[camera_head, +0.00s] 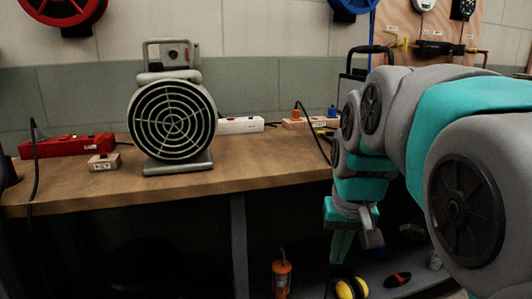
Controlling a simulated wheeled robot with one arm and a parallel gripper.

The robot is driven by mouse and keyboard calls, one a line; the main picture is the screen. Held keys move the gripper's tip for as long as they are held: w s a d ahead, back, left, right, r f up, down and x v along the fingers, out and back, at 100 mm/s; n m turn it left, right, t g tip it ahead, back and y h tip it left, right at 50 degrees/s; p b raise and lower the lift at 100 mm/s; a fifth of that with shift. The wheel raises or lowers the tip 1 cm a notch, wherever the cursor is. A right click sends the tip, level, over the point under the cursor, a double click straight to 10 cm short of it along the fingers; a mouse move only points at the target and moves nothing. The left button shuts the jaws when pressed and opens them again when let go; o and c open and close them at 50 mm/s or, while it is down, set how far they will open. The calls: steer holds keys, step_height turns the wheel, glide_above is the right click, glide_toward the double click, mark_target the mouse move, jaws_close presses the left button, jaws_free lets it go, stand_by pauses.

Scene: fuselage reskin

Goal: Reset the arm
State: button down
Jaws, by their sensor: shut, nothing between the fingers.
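My arm, grey and teal, fills the right side of the head view and bends down in front of the workbench (285,165). My gripper (341,248) hangs at its lower end, pointing down below the level of the bench's front edge. It is small and dark in this view, and looks shut and empty. It appears apart from the bench and from the things on the lower shelf.
A round caged fan (172,122) stands on the bench. A red power strip (66,146), a wooden block (104,162) and a white strip (240,125) lie around it. Below are an orange lamp (282,278), yellow ear muffs (351,289) and a red-black item (397,280).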

steer(key=s+f+g, duration=0.2)
steer(key=s+f, duration=0.6)
steer(key=s, duration=0.3)
steer(key=s+d+f+g, duration=0.1)
steer(key=s+f+g, duration=0.1)
steer(key=s+f, duration=0.5)
steer(key=s, duration=0.4)
steer(key=shift+s+d+f+n, duration=0.3)
steer(key=shift+s+f+n, duration=0.05)
steer(key=shift+f+n, duration=0.05)
